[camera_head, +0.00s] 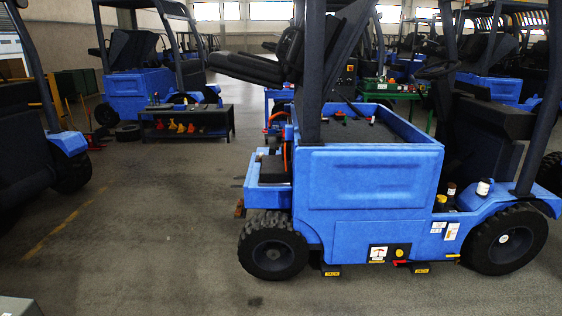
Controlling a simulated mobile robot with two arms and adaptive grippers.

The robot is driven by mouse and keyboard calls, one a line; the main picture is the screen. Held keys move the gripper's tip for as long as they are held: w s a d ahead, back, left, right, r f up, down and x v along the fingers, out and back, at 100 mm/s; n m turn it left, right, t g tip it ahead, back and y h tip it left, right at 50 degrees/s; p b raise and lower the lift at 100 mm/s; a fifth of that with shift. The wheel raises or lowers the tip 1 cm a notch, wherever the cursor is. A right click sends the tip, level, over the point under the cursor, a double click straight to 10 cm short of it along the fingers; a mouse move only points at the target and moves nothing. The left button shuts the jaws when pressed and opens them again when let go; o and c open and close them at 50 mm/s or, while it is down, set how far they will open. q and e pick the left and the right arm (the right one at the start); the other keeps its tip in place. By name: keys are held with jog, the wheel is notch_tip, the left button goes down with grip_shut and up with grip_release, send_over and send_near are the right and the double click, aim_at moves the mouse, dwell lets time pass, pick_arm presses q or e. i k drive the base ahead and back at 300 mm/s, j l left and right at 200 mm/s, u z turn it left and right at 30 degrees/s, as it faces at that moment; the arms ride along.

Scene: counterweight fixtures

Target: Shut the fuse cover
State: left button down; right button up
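A blue forklift (370,182) stands side-on in the middle and right of the head view. Its black seat (250,68) is tipped back, and the engine bay (345,128) below it lies open at the top. Small red and green parts show along the bay's rim. I cannot tell which part, if any, is the fuse cover, or whether it is open or shut. Neither of my grippers is in view.
A low dark bench (187,122) with several orange and yellow items stands behind on the left. A green table (392,90) stands behind the forklift. More blue forklifts (140,95) fill the background. The floor (130,240) at front left is clear.

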aim_at(273, 146)
jog(key=i+u, duration=0.15)
jog(key=i, duration=0.4)
jog(key=i+l+u, duration=0.15)
jog(key=i, duration=0.45)
jog(key=i+u, duration=0.2)
jog(key=i, duration=0.35)
jog(key=i+j+u, duration=0.15)
jog(key=i+u, duration=0.3)
jog(key=i, duration=0.55)
jog(key=i+l+u, duration=0.25)
jog(key=i+u, duration=0.15)
jog(key=i, duration=0.55)
jog(key=i+z, duration=0.15)
jog(key=i, duration=0.4)
jog(key=i+j+z, duration=0.2)
jog(key=i, duration=0.3)
jog(key=i+z, duration=0.15)
jog(key=i, duration=0.4)
jog(key=i+j+z, duration=0.15)
jog(key=i, duration=0.35)
jog(key=i+z, duration=0.3)
jog(key=z, duration=0.2)
jog(key=i+j+z, duration=0.1)
jog(key=i+z, duration=0.2)
jog(key=z, duration=0.15)
jog(key=i+j+z, duration=0.2)
jog(key=z, duration=0.3)
jog(key=i+j+z, duration=0.3)
jog(key=z, duration=0.15)
